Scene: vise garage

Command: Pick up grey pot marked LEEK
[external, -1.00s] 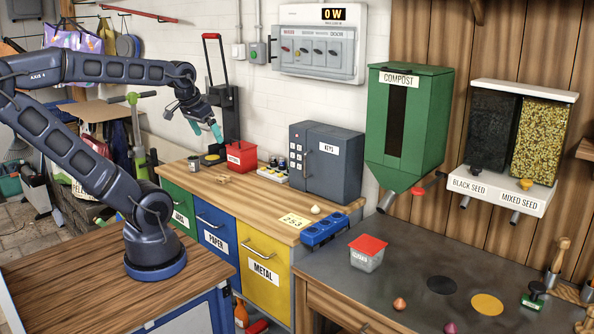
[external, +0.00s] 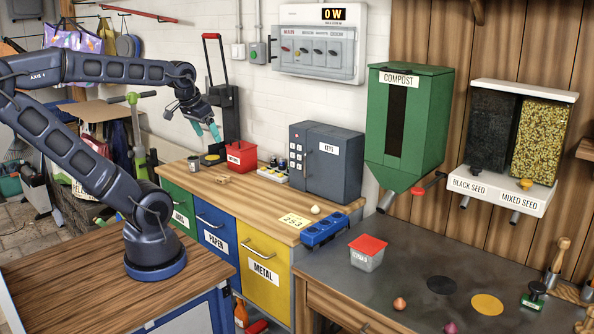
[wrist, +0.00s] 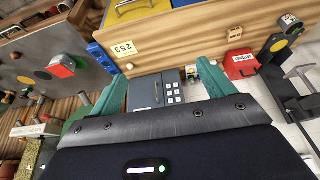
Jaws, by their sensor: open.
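A grey pot (external: 367,258) with a red top and a white label stands on the dark workbench at the right, near its left edge. The label is too small to read surely. In the wrist view, a grey pot with a red top (wrist: 61,67) shows at the left, outside the fingers. My gripper (external: 207,131) has teal fingers and is raised above the far end of the wooden counter, well to the left of the pot. Its fingers are apart with nothing between them, as the wrist view also shows (wrist: 158,85).
A blue tray (external: 325,230) and a dark KEYS cabinet (external: 328,163) stand between my gripper and the pot. The green COMPOST hopper (external: 408,130) hangs above the workbench. A red BATTERY box (external: 241,157) sits below my gripper. Black and yellow discs (external: 487,305) lie right of the pot.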

